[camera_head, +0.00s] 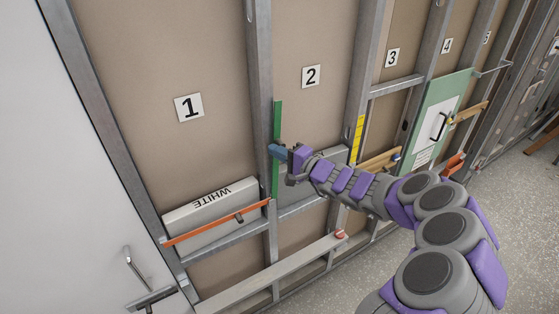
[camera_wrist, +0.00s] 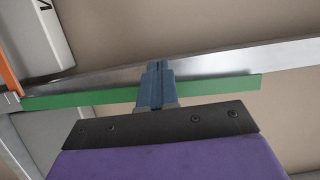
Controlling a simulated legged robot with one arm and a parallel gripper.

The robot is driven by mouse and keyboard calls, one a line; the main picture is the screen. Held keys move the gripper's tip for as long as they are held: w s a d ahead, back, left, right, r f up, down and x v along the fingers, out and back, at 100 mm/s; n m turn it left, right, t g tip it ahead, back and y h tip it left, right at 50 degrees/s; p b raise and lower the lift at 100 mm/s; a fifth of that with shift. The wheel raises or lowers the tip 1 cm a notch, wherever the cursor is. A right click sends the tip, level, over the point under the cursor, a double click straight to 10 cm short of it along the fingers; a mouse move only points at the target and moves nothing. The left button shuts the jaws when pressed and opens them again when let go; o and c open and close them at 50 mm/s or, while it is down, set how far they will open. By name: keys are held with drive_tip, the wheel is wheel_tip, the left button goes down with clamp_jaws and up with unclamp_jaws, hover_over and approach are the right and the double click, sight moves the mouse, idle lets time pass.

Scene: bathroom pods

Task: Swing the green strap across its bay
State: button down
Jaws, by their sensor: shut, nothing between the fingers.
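The green strap (camera_head: 278,118) stands upright along the metal post between bays 1 and 2, at the left edge of bay 2. In the wrist view the green strap (camera_wrist: 215,89) runs sideways across the picture. My gripper (camera_head: 276,151) is at about the middle of the strap's length. In the wrist view my gripper's blue fingers (camera_wrist: 158,68) are closed together and overlap the strap, hiding a short part of it. I cannot tell whether they touch it. Bay 2 (camera_head: 312,110) is the tan-backed bay under the 2 sign, with a grey box partly hidden behind my arm.
In bay 1 an orange strap (camera_head: 216,222) crosses in front of a grey box (camera_head: 210,205) marked WHITE. A yellow strap (camera_head: 358,138) stands upright on the post right of bay 2. A green panel (camera_head: 447,105) with a handle is further right. Speckled floor (camera_head: 520,210) is open at right.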

drive_tip(key=shift+w+d+f+p, duration=0.2)
drive_tip(key=shift+w+f, duration=0.15)
drive_tip(key=shift+w, duration=0.2)
drive_tip(key=shift+w+d+f+p, duration=0.15)
drive_tip(key=shift+w+f, duration=0.15)
drive_tip(key=shift+w, duration=0.2)
drive_tip(key=shift+w+d+f, duration=0.1)
drive_tip(key=shift+w+f, duration=0.1)
drive_tip(key=shift+w, duration=0.15)
drive_tip(key=w+d+f, duration=0.1)
drive_tip(key=w+d, duration=0.2)
drive_tip(key=d, duration=0.3)
drive_tip(key=shift+d, duration=0.15)
idle(0.4)
